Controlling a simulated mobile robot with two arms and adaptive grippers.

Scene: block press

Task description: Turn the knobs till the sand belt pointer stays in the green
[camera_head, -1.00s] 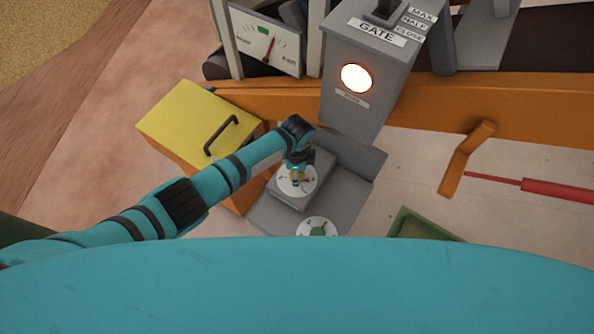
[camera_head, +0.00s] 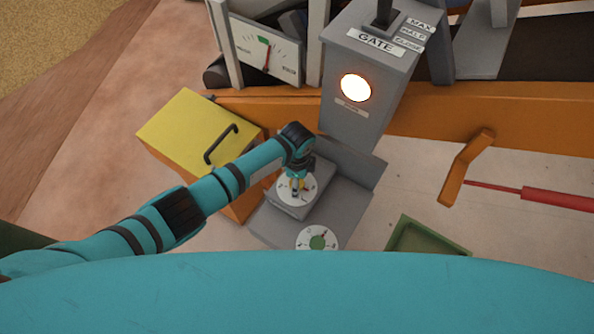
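The gauge (camera_head: 255,50) has a white face with a green mark (camera_head: 263,40) at the top of its scale. Its red pointer (camera_head: 267,56) stands nearly upright, with its tip at or just right of the green; I cannot tell exactly which. Two white knob dials sit on a grey stepped box. My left gripper (camera_head: 298,185) points down at the upper dial (camera_head: 288,200), its fingertips at the knob, which they mostly hide. Whether the fingers are closed on it is too small to tell. The lower dial (camera_head: 317,238) shows a green knob and is untouched. My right gripper is out of view.
A grey GATE box (camera_head: 362,85) with a lit lamp (camera_head: 356,87) and a lever stands behind the dials. A yellow-lidded box (camera_head: 188,125) with a black handle is at the left. A green tray (camera_head: 425,238) lies at the right.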

